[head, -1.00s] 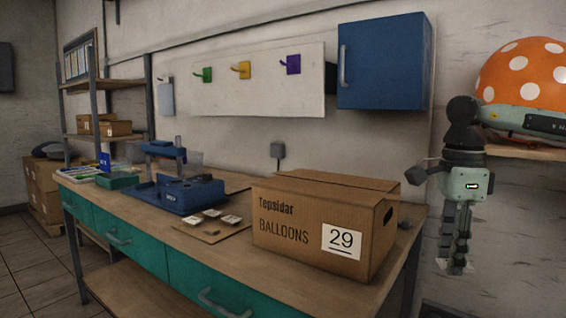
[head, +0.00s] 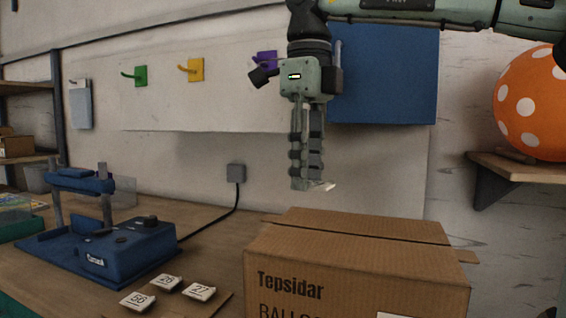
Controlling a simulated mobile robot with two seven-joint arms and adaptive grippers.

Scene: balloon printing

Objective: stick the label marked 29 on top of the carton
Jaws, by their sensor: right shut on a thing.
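The carton (head: 360,272) is a closed brown box printed "Tepsidar BALLOONS", standing on the workbench at the lower right. The white sign on its front (head: 400,315) is mostly cut off by the bottom edge. My right gripper (head: 309,184) points down above the carton's back left part, clear of its top. It is shut on a small white label (head: 325,186) seen nearly edge-on; its number cannot be read. Several pixels of the label stick out past the fingertips. My left gripper is out of view.
Three white labels, one reading 27 (head: 199,291) and one 66 (head: 138,300), lie on a board left of the carton. A blue machine (head: 105,245) stands farther left. A blue wall cabinet (head: 388,75) hangs behind my right arm.

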